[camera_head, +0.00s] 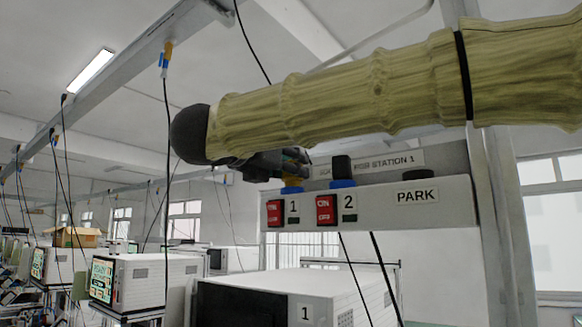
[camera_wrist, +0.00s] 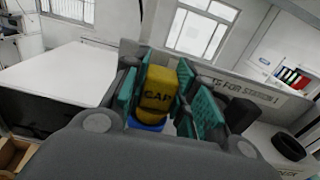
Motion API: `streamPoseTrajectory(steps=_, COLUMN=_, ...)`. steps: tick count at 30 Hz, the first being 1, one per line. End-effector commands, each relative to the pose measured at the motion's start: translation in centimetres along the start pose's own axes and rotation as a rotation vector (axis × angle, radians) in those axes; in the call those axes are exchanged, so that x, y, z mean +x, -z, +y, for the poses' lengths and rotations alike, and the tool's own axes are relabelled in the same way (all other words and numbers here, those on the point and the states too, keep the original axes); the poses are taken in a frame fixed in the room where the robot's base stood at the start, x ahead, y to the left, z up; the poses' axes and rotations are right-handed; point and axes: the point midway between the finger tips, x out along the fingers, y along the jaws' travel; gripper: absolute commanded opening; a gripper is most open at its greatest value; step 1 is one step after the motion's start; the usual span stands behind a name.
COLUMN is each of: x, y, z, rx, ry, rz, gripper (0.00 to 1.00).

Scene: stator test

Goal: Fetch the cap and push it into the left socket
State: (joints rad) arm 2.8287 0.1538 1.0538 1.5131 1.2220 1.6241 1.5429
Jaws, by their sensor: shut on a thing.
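The yellow cap (camera_wrist: 157,97), lettered CAP, stands between the teal finger pads of my gripper (camera_wrist: 166,92) in the wrist view. My gripper is shut on it. A blue socket ring (camera_wrist: 146,125) shows right below the cap. In the head view a little of the cap (camera_head: 292,181) shows between my gripper (camera_head: 291,165) and the left socket (camera_head: 291,189), above label 1. The cap is at the left socket, lined up with it or nearly so; I cannot tell how deep it sits. The fingers hide much of it.
A black plug (camera_head: 342,167) stands in the blue socket (camera_head: 342,184) above label 2, close right of my gripper. A black ring (camera_head: 418,175) lies above the PARK label. A sign panel (camera_head: 385,164) stands behind the sockets. Red switches (camera_head: 326,209) are on the box front.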

Motion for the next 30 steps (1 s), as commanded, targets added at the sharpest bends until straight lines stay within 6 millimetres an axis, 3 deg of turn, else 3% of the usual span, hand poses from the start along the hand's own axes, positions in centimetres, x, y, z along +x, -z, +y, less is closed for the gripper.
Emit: streamPoseTrajectory(steps=30, x=0.02, y=0.93, z=0.06, rx=0.000, ry=0.000, rz=0.000, gripper=0.07)
